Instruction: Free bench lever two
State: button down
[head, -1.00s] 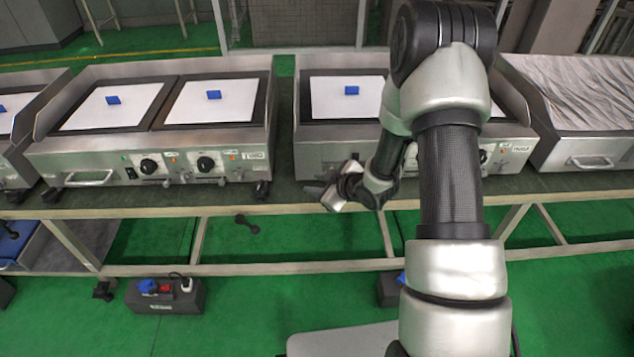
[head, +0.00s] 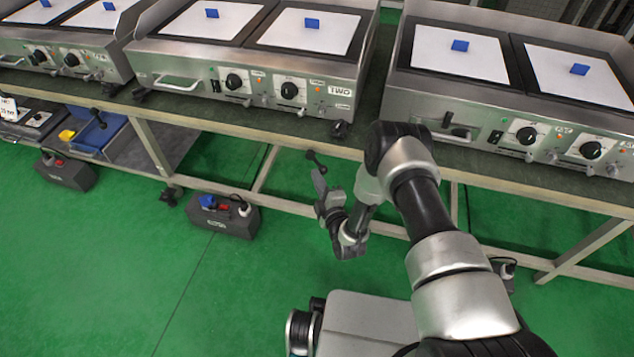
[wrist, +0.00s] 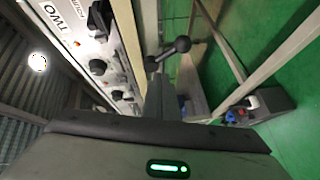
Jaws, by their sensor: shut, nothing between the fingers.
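The bench lever below the griddle marked TWO is a dark bar with rounded ends (head: 316,158), at the bench's front edge in the head view. In the wrist view a dark lever with a ball end (wrist: 181,45) shows just past my fingertips. My gripper (head: 319,178) is shut and empty, just below the lever in the head view, with its fingers pointing up toward it. In the wrist view the shut fingers (wrist: 160,92) overlap the lever's near end. I cannot tell whether they touch it.
Griddle TWO (head: 204,87) stands on the bench above, its knobs facing me. Another griddle (head: 480,120) stands to the right. The bench's lower rail (head: 285,207) runs behind my gripper. A dark power box (head: 228,222) sits on the green floor at left.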

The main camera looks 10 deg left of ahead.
aim_at(319, 165)
jog(key=s+a+f+n+t, duration=0.1)
jog(key=s+f+n, duration=0.1)
jog(key=s+f, duration=0.25)
jog(key=f+b+x, duration=0.1)
jog(key=b+x, duration=0.3)
jog(key=x, duration=0.6)
jog(key=shift+h, duration=0.3)
jog(key=shift+w+d+r, duration=0.1)
jog(key=shift+w+d, duration=0.05)
jog(key=shift+d, duration=0.55)
jog(key=shift+w+d+r, duration=0.1)
jog(key=shift+w+d, duration=0.05)
jog(key=shift+d, duration=0.6)
jog(key=shift+w+d+r, duration=0.1)
jog(key=shift+w+d, duration=0.05)
jog(key=shift+d, duration=0.55)
